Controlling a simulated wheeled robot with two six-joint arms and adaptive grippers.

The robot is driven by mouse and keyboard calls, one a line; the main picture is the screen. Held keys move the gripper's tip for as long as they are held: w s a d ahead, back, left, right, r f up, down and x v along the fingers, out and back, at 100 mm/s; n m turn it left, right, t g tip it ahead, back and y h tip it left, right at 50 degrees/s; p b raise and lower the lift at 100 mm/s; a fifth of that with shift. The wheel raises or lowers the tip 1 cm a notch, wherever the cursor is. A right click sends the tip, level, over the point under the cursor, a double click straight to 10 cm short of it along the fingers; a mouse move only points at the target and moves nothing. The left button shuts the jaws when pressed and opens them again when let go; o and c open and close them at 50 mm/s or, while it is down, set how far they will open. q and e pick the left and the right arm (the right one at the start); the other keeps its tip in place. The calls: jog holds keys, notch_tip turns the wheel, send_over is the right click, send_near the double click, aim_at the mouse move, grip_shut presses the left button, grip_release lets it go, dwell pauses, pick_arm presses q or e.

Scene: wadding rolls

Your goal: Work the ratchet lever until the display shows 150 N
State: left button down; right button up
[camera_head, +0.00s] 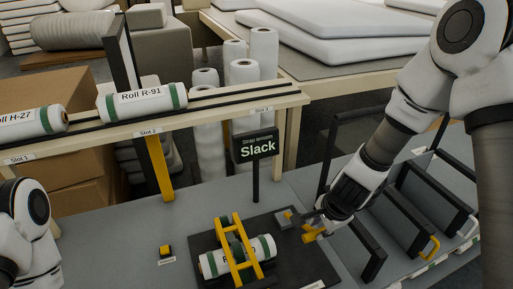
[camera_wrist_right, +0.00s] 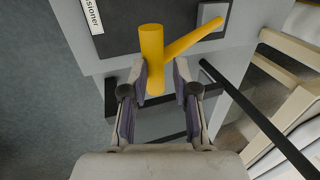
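The display (camera_head: 256,147) on a black post reads "Slack". Below it, a roll (camera_head: 213,264) with green bands lies on the dark tensioner base (camera_head: 290,262), with a yellow strap frame (camera_head: 236,250) over it. The yellow ratchet lever (camera_head: 311,236) is at the base's right side. My right gripper (camera_head: 322,222) is at the lever. In the right wrist view, the yellow lever handle (camera_wrist_right: 152,50) reaches between the open fingers (camera_wrist_right: 161,75), close to the left finger, with a gap at the right one. My left arm shows at the lower left; its gripper is out of view.
Roll R-91 (camera_head: 143,101) and roll H-27 (camera_head: 30,121) lie on the slotted shelf (camera_head: 215,107). Black-framed dividers (camera_head: 433,200) stand at right. Grey bench (camera_head: 170,222) is clear around the button block.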

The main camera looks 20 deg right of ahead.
jog(key=shift+s+d+f+b, duration=0.1)
jog(key=shift+s+f+b, duration=0.7)
jog(key=shift+f+b, duration=0.75)
jog(key=shift+s+d+f+b, duration=0.1)
jog(key=shift+s+f+b, duration=0.65)
jog(key=shift+f+b, duration=0.75)
jog(key=shift+s+d+f+b, duration=0.1)
jog(key=shift+s+f+b, duration=0.7)
jog(key=shift+f+b, duration=0.75)
jog(key=shift+a+r, duration=0.1)
jog(key=w+r+p, duration=0.1)
jog(key=r+p, duration=0.2)
jog(key=p, duration=0.1)
jog(key=w+r+p, duration=0.2)
jog(key=r+p, duration=0.2)
jog(key=w+r+p, duration=0.2)
jog(key=r+p, duration=0.2)
jog(key=shift+w+a+r, duration=0.1)
jog(key=shift+w+a, duration=0.1)
jog(key=shift+a, duration=0.05)
